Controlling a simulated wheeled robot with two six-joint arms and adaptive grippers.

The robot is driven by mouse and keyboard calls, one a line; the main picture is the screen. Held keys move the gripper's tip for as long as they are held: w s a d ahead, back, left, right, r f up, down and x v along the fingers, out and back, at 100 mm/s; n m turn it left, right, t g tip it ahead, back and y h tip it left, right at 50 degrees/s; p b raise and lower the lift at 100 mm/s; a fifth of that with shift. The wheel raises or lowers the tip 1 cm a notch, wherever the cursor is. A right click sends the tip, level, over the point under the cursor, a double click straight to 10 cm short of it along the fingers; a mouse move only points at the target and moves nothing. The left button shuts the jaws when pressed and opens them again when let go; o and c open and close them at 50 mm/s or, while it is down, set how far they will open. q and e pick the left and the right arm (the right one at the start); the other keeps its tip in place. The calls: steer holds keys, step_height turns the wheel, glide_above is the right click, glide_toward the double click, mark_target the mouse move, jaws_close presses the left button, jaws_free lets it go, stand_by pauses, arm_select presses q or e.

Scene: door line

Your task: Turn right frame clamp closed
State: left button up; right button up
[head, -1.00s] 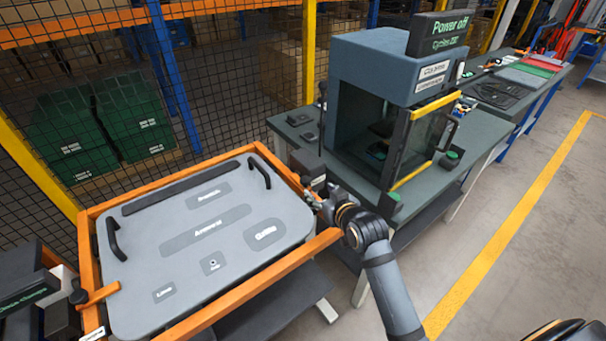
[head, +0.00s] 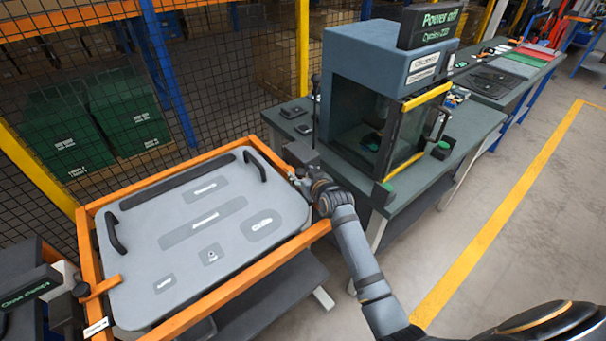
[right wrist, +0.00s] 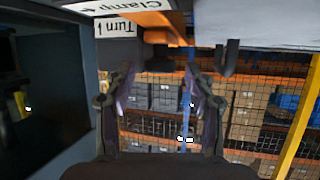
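The right frame clamp shows as a dark grey block (head: 301,154) at the right side of the orange frame (head: 262,288). In the right wrist view it carries a "Turn" label (right wrist: 117,28) and an orange lever (right wrist: 165,27). My right gripper (head: 298,178) is beside this clamp. A grey panel (head: 150,265) lies in the frame. The left clamp's orange lever (head: 102,287) points onto the panel's left edge. My left gripper is not in view.
A "Close clamps" display (head: 28,292) is at far left. Mesh fencing (head: 225,75) stands behind. The floor at right is clear.

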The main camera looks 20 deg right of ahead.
steer(key=c, duration=0.7)
jaws_close()
